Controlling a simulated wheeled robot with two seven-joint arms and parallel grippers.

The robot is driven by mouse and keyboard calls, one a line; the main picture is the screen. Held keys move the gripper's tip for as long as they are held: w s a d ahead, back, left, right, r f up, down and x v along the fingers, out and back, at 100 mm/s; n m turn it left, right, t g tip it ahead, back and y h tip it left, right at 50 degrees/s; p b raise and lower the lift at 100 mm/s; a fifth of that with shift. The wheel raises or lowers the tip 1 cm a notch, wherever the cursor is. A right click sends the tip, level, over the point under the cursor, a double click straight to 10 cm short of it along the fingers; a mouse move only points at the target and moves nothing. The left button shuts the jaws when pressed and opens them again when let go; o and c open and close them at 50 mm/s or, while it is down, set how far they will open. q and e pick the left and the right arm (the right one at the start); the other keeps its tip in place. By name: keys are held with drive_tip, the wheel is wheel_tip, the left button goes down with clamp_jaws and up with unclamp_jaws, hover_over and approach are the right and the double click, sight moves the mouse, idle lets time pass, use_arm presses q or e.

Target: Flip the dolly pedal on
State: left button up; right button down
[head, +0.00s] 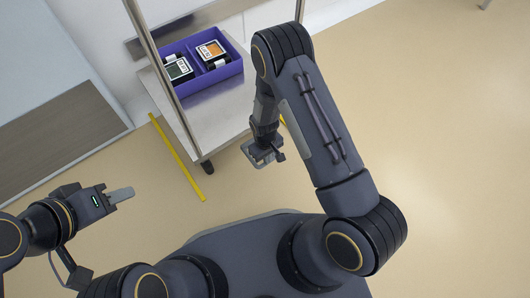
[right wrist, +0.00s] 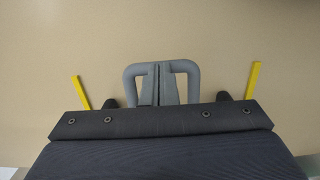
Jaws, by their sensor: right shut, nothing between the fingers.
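The dolly is a grey metal-topped cart (head: 224,106) with upright posts, at the upper middle of the head view. My right gripper (head: 264,158) points down in front of the cart's near right side. Its grey fingers (right wrist: 158,84) are shut with nothing between them, over tan floor in the right wrist view. Whether it touches anything is unclear. My left gripper (head: 121,195) is at the lower left, away from the cart; its finger opening does not show clearly.
A purple two-compartment bin (head: 205,88) with labelled packs stands on the cart. A black caster (head: 205,168) shows at its near corner. A yellow floor strip (head: 177,158) runs along its left; another strip (right wrist: 254,88) lies right. The floor at right is clear.

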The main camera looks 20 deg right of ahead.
drive_tip(key=shift+s+f+b, duration=0.15)
drive_tip(key=shift+f+b, duration=0.85)
drive_tip(key=shift+f, duration=0.85)
drive_tip(key=shift+f+b, duration=0.3)
drive_tip(key=shift+f, duration=0.15)
drive_tip(key=shift+w, duration=0.2)
drive_tip(key=shift+r+p, duration=0.3)
drive_tip(key=shift+r, duration=0.1)
wheel_tip(320, 180, up, 3)
drive_tip(key=shift+w+r+p, duration=0.1)
drive_tip(key=shift+r+p, duration=0.05)
drive_tip(key=shift+p, duration=1)
drive_tip(key=s+d+r+p, duration=0.2)
drive_tip(key=s+r+p, duration=0.1)
drive_tip(key=s+r, duration=0.3)
drive_tip(key=shift+s+r+p, duration=0.25)
drive_tip(key=shift+r+p, duration=0.05)
drive_tip(key=shift+r, duration=0.35)
drive_tip(key=shift+d, duration=0.1)
